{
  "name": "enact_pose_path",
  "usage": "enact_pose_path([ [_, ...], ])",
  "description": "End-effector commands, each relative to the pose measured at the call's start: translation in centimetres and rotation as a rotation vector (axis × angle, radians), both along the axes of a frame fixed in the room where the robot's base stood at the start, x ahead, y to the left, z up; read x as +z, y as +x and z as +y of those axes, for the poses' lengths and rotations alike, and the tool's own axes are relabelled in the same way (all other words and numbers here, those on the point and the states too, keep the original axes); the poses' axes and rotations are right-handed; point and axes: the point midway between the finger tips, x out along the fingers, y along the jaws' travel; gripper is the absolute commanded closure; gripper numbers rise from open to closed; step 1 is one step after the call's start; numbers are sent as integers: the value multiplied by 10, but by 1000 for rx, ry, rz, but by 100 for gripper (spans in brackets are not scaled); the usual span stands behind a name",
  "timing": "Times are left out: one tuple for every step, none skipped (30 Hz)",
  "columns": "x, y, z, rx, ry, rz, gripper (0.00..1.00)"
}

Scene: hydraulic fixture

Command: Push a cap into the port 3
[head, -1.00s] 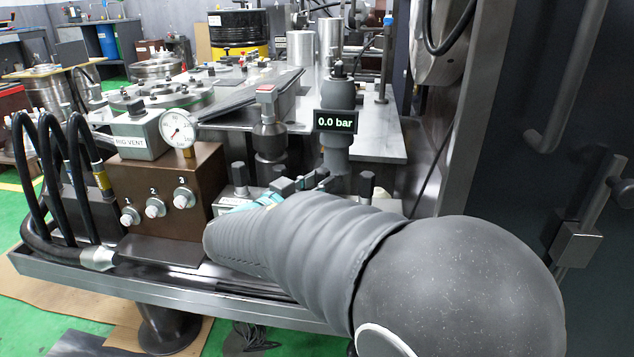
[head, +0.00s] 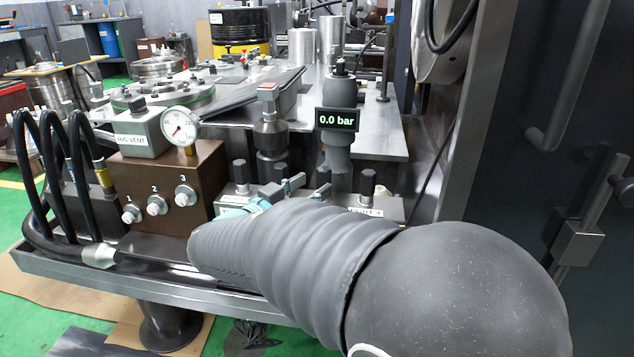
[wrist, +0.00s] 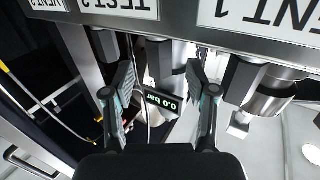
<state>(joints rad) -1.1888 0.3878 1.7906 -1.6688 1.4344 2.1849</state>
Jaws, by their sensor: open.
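Port 3 (head: 185,195) is a silver round fitting on the front of the brown block (head: 215,170), right of ports 2 and 1. No loose cap can be made out in either view. My gripper (head: 262,203) is right of the brown block, by the valve block, mostly hidden behind my grey-sleeved arm. In the wrist view my gripper (wrist: 160,85) has its two fingers apart with nothing between them. Dark valve knobs are beyond the fingers.
The valve block (head: 385,205) with several dark knobs stands right of the brown block. A gauge (head: 179,127), a RIG VENT box (head: 141,133) and a 0.0 bar display (head: 337,120) rise behind. Black hoses (head: 48,180) loop at left. In the wrist view a VENT 1 label (wrist: 270,18) appears upside down.

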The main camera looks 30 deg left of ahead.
Motion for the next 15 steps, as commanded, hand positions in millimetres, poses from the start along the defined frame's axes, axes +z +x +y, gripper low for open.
enact_pose_path([
  [0, -12, 4, 5, 0, 0, 43],
  [0, -18, 5, 4, 0, 0, 43],
  [0, -26, 7, 5, 0, 1, 43],
  [0, -32, 8, 5, -1, 0, 43],
  [0, -37, 9, 4, -1, 0, 43],
  [-1, -45, 11, 5, -1, 0, 43],
  [-1, -50, 12, 4, -1, 1, 43],
  [-1, -55, 13, 3, -1, 0, 43],
  [-1, -62, 14, 4, -1, 0, 43],
  [-1, -66, 15, 4, -1, 0, 43],
  [-1, -70, 16, 3, -1, 0, 43],
  [-1, -75, 17, 2, -1, 0, 43],
  [-1, -77, 17, 2, -1, 0, 43],
  [-1, -80, 18, 2, -1, 0, 43],
  [-1, -83, 18, 2, -1, 0, 43],
])
